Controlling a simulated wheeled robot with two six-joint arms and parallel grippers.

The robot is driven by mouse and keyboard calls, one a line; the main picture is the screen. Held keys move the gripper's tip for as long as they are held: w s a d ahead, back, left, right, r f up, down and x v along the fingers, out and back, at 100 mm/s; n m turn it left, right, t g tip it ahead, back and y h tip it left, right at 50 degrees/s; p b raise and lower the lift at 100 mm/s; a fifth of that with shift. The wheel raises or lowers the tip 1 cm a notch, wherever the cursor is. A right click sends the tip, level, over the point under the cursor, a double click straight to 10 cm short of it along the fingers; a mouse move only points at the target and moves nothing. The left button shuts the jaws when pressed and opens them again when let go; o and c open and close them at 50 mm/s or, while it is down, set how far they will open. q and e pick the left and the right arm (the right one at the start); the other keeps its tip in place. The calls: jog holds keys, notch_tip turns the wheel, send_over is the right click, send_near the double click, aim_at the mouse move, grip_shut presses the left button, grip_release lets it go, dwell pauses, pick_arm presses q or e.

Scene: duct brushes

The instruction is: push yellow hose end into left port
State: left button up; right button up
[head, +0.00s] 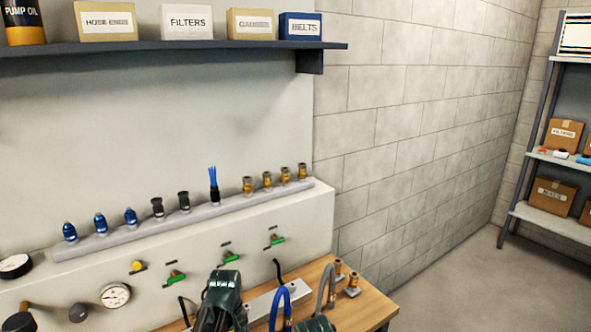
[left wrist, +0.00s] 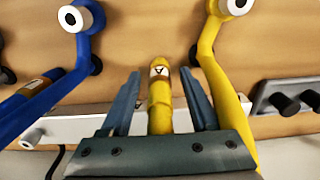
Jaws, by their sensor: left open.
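In the left wrist view the yellow hose end (left wrist: 160,104), with a white label and a dark mark, lies between the two fingers of my left gripper (left wrist: 160,88). The fingers are open, with a gap on each side. The yellow hose (left wrist: 213,75) runs along the right of the gripper. In the head view a dark green part of my arm (head: 222,290) is at the bottom; its fingertips are hidden, and no yellow hose is clear there. Another dark green part of mine (head: 318,325) is cut off at the bottom edge. I cannot tell which port is the left port.
A blue hose (left wrist: 62,85) lies to the left in the wrist view, over the wooden bench (left wrist: 125,35). A pale strip (left wrist: 75,128) runs beneath. In the head view, a grey hose (head: 327,285) and brass fittings (head: 352,285) stand at right. Several fittings line a rail (head: 200,208) behind.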

dwell(0.6)
pick_arm(q)
grip_shut()
jog(key=shift+r, duration=0.1)
pick_arm(e)
jog(key=shift+r, duration=0.1)
dwell(1.2)
pick_arm(q)
jog(key=shift+r+p, duration=2.95)
jog(key=shift+p, duration=0.1)
pick_arm(e)
jog(key=shift+r, duration=2.9)
